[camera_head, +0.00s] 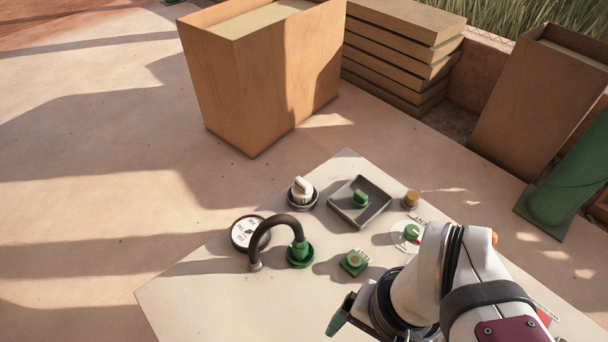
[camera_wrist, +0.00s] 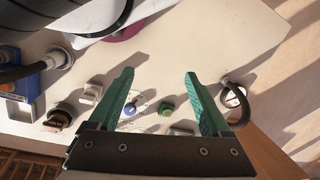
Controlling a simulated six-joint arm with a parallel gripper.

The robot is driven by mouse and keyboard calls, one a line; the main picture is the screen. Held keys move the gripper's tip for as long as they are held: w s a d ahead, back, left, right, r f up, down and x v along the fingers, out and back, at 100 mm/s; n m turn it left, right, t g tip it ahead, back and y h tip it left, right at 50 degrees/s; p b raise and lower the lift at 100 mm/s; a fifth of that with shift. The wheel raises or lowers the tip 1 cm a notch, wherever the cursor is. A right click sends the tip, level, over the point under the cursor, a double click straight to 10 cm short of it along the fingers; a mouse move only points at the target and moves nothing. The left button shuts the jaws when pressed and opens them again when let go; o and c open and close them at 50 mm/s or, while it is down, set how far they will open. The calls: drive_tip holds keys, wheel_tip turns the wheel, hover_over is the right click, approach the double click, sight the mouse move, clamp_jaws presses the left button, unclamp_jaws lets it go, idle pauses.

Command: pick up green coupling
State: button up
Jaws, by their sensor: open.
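The green coupling (camera_head: 299,249) is on the end of a dark arched hose (camera_head: 275,222). It stands upright at a round green port on the pale panel (camera_head: 200,285). In the wrist view, part of the hose (camera_wrist: 233,90) shows right of my right finger; I cannot make out the coupling there. My gripper (camera_wrist: 160,73) has two green fingers, spread wide with nothing between them. In the camera_head view, my gripper (camera_head: 341,316) is at the panel's lower middle, to the right of and nearer than the coupling, apart from it.
A green block (camera_head: 354,262) sits right of the coupling. A gauge (camera_head: 249,233) lies left of it. Behind are a white knob (camera_head: 302,193) and a grey tray (camera_head: 345,215) holding a green piece (camera_head: 361,198). A wooden box (camera_head: 235,90) stands beyond the panel. The panel's left part is bare.

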drive_tip(key=n+h, duration=0.2)
drive_tip(key=n, duration=2.7)
hover_over(300, 238)
wheel_tip(300, 238, down, 3)
drive_tip(key=shift+n, duration=0.3)
wheel_tip(300, 238, down, 16)
drive_tip(key=shift+s, duration=0.1)
clamp_jaws()
